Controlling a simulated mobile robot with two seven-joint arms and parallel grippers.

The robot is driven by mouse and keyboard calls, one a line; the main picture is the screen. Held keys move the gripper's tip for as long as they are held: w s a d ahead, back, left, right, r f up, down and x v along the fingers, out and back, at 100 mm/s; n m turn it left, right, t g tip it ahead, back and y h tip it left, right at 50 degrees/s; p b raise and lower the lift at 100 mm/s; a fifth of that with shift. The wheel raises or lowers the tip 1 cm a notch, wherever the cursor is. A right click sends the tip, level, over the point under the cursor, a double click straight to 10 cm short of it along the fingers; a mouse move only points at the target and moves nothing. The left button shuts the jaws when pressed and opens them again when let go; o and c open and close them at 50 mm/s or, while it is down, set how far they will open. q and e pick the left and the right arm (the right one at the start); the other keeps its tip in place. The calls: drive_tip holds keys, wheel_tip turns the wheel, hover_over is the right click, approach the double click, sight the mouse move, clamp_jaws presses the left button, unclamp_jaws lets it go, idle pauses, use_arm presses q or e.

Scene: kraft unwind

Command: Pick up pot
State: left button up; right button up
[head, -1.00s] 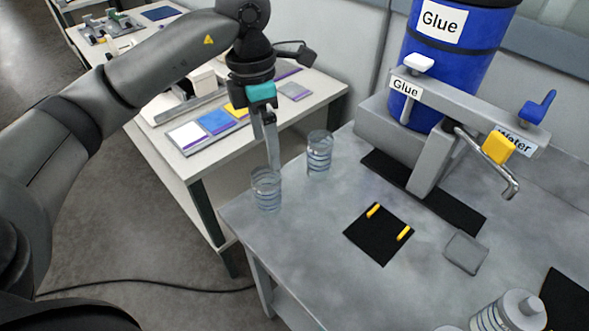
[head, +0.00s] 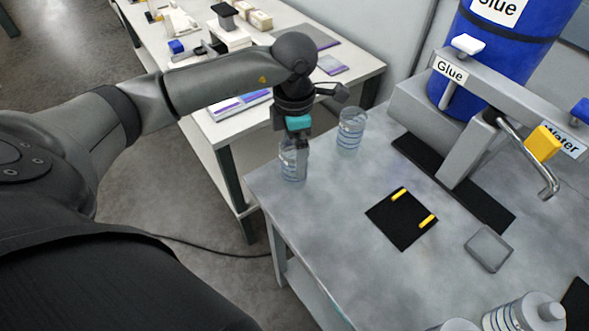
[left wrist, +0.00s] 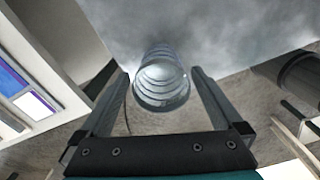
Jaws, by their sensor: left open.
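A clear ribbed pot (head: 293,168) stands near the left corner of the grey table. A second clear ribbed pot (head: 352,130) stands behind it to the right, near the table's back left edge. My left gripper (head: 303,148) points down at the nearer pot and partly covers it. In the left wrist view, the open fingers of my left gripper (left wrist: 160,76) lie on either side of a clear pot (left wrist: 162,84), with a gap visible at each side. Whether the fingers reach around it cannot be told. My right gripper is out of view.
The grey table (head: 340,240) has free room at its front left. A black mat (head: 402,219) with yellow bars, a small grey tray (head: 488,249) and the glue and water dispenser (head: 478,105) lie to the right. A white table (head: 225,135) stands behind.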

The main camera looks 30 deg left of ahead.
use_arm(q)
drive_tip(key=shift+d+f, duration=0.1)
drive_tip(key=shift+f, duration=1.3)
drive_tip(key=shift+c, duration=0.4)
drive_tip(key=c, duration=1.3)
drive_tip(key=shift+c, duration=0.5)
drive_tip(key=shift+r, duration=0.15)
